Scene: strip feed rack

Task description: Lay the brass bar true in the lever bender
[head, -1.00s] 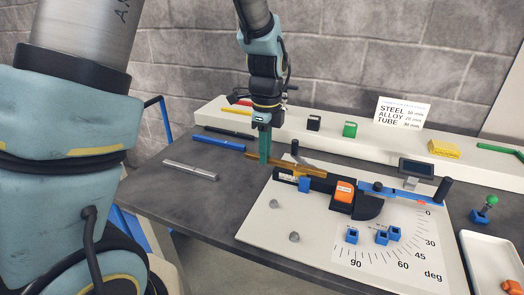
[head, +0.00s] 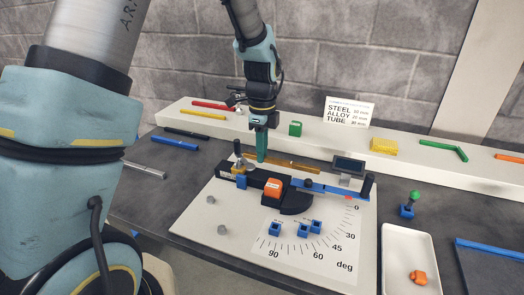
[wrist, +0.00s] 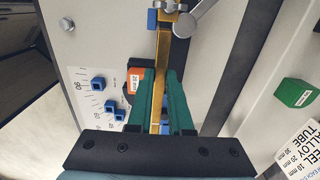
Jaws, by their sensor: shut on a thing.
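My gripper (head: 261,160) is shut on the brass bar (head: 298,165), pointing down at the far side of the lever bender. In the wrist view the bar (wrist: 164,55) runs lengthwise between the teal fingers (wrist: 158,105) and past the blue block (wrist: 152,19) and grey clamp lever (wrist: 205,10). The lever bender has a black body (head: 258,178), an orange block (head: 273,188) and a blue lever arm (head: 325,188) on a white plate (head: 200,235). In the head view the bar lies along the body's far side. I cannot tell whether it is seated.
Behind stands a white shelf (head: 215,127) with coloured strips, a green block (head: 295,129) and a sign (head: 350,112). A small dark display (head: 349,166) stands behind the lever. A white tray (head: 408,250) with an orange piece is at right. Blue and grey bars lie left.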

